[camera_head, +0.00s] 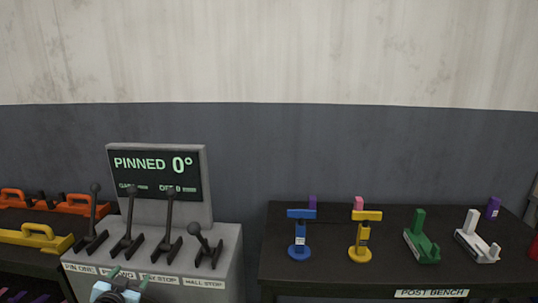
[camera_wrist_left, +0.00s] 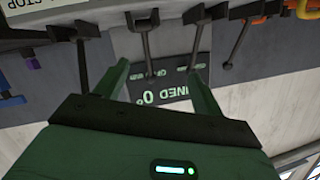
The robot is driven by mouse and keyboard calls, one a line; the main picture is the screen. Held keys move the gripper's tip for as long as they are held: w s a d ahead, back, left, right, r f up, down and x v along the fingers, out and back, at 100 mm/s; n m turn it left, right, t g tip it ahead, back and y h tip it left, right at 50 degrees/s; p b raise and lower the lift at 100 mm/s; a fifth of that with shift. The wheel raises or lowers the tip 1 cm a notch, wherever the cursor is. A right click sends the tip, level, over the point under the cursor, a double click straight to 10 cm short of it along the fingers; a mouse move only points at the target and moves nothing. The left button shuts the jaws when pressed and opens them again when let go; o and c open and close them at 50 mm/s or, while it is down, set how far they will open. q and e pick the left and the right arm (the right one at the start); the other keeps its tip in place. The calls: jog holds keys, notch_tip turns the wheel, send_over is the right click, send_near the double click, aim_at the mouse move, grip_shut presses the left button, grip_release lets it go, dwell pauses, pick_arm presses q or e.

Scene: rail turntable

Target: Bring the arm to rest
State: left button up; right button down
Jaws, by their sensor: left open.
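My left gripper (camera_head: 128,278) shows at the bottom edge of the head view, in front of the lever console (camera_head: 228,262). Its two green fingers are apart with nothing between them. In the left wrist view the open gripper (camera_wrist_left: 155,68) points toward the console, which appears upside down, with dark levers (camera_wrist_left: 81,65) beyond the fingers. The console's several black levers stand in a row; the rightmost lever (camera_head: 203,241) leans differently from the others. The display (camera_head: 157,175) reads PINNED 0°. My right gripper is not in view.
A post bench (camera_head: 340,280) at right holds a blue post (camera_head: 300,240), a yellow post (camera_head: 361,243), a green piece (camera_head: 419,243) and a white piece (camera_head: 474,236). Orange and yellow handled pieces (camera_head: 38,237) lie on a dark surface at left. Bare wall stands behind.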

pick_arm(q)
jog(key=s+d+f+g+h, duration=0.1)
jog(key=s+d+f+g, duration=0.1)
jog(key=s+d+f, duration=0.6)
jog(key=s+d+f+g+h, duration=0.1)
jog(key=s+d+f, duration=0.2)
jog(key=s+f, duration=0.8)
jog(key=s+d+g, duration=0.1)
jog(key=s+d, duration=0.2)
jog(key=s, duration=1)
jog(key=s+d+f+n+g+h, duration=0.1)
jog(key=s+d, duration=0.3)
jog(key=s, duration=0.9)
jog(key=shift+d+g+h, duration=0.25)
jog(key=shift+g+h, duration=0.05)
jog(key=shift+g, duration=0.4)
jog(key=shift+s, duration=0.1)
